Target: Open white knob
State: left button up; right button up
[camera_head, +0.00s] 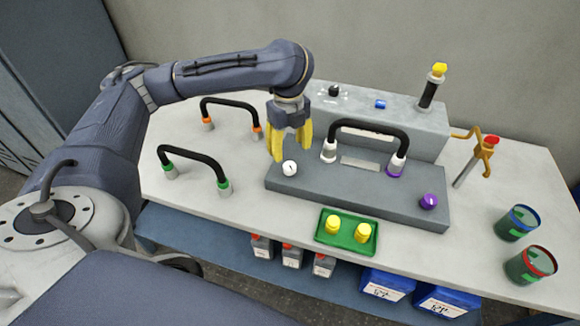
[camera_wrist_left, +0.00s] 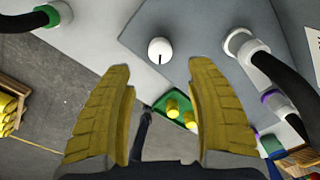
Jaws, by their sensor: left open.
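The white knob (camera_head: 289,168) sits on the front left of the grey panel and has a dark mark on it. It also shows in the left wrist view (camera_wrist_left: 160,50), ahead of the fingertips and between them. My left gripper (camera_head: 290,148) is open, with yellow fingers pointing down just behind and above the knob. In the left wrist view its two fingers (camera_wrist_left: 160,68) are spread with nothing between them. I cannot see contact between fingers and knob. My right gripper is not in view.
The grey panel (camera_head: 330,193) carries a black handle (camera_head: 370,127) and a purple knob (camera_head: 429,201). A green tray (camera_head: 322,238) with yellow pieces lies in front. Two black handles (camera_head: 205,160) stand left. Two cups (camera_head: 516,223) stand right, near an orange-handled tap (camera_head: 486,150).

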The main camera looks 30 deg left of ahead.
aim_at(290, 166)
pick_arm(q)
jog(key=shift+f, duration=4.1)
jog(key=shift+c, duration=0.2)
grip_shut()
